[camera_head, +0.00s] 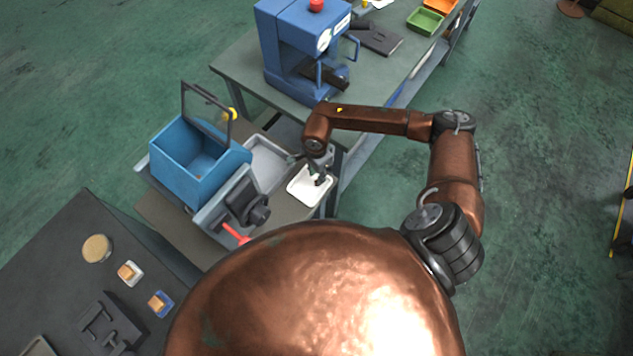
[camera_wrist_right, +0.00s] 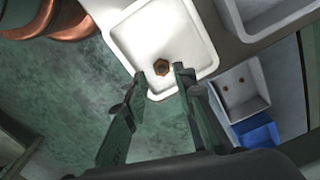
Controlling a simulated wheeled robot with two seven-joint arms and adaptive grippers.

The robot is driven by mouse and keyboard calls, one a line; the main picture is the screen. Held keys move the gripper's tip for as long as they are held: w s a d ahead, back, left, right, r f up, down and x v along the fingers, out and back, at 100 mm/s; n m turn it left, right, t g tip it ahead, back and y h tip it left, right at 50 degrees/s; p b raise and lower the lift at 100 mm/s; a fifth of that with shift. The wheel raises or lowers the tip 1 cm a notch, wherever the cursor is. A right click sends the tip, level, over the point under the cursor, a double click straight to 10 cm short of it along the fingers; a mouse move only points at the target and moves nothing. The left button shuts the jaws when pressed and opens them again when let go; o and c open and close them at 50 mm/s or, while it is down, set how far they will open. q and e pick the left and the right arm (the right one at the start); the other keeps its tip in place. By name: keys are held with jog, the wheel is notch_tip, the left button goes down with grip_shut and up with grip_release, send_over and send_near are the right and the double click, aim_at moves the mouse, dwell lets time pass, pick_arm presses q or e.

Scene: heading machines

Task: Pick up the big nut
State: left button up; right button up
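I cannot tell how high the fingertips are above the tray. In the head view my right gripper (camera_head: 318,180) is over the white tray (camera_head: 300,193), and the nut is not visible there. My left gripper is not in view.
A blue open bin (camera_head: 185,165) and a grey machine part with a red handle (camera_head: 236,233) stand left of the tray. A blue press (camera_head: 290,45) stands on the bench behind. Another tray with small brown pieces (camera_wrist_right: 243,92) lies nearby.

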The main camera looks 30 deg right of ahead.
jog(key=shift+f, duration=2.4)
jog(key=shift+c, duration=0.5)
grip_shut()
jog(key=shift+r, duration=0.1)
